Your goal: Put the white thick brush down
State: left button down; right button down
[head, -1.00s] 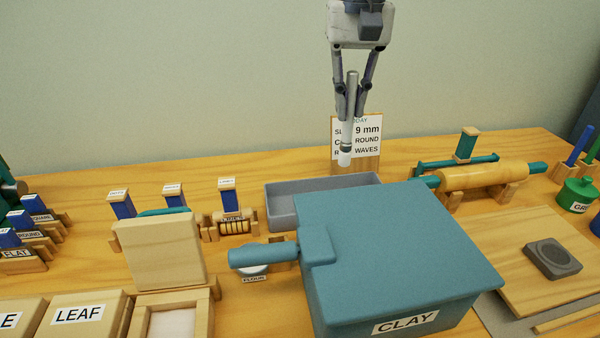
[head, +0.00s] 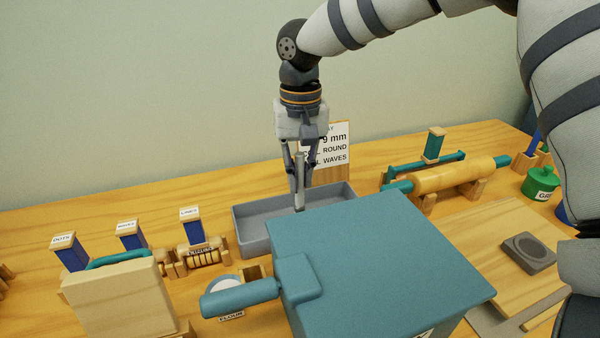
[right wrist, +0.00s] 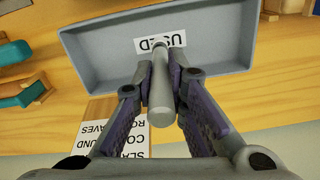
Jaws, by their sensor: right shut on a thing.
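My right gripper (head: 299,172) is shut on the white thick brush (head: 299,195) and holds it roughly upright at the grey tray (head: 246,233). The brush's lower end is inside the tray's outline in the head view; whether it touches the floor is unclear. In the right wrist view, the brush (right wrist: 160,82) lies between the fingers of the gripper (right wrist: 172,75), over the grey tray (right wrist: 90,57) with a "USED" label (right wrist: 160,42). The rest of the tray looks empty. My left gripper is not in view.
A teal clay box (head: 380,260) stands right in front of the tray. A card (head: 335,145) stands behind it. Blue-handled stamps (head: 192,228) are to the left, and a wooden rolling pin (head: 450,175) rests to the right. A green pot (head: 541,183) stands further right.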

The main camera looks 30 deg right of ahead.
jog(key=shift+f, duration=0.1)
jog(key=c, duration=1.6)
grip_release()
notch_tip(320, 180, up, 12)
jog(key=shift+r, duration=0.15)
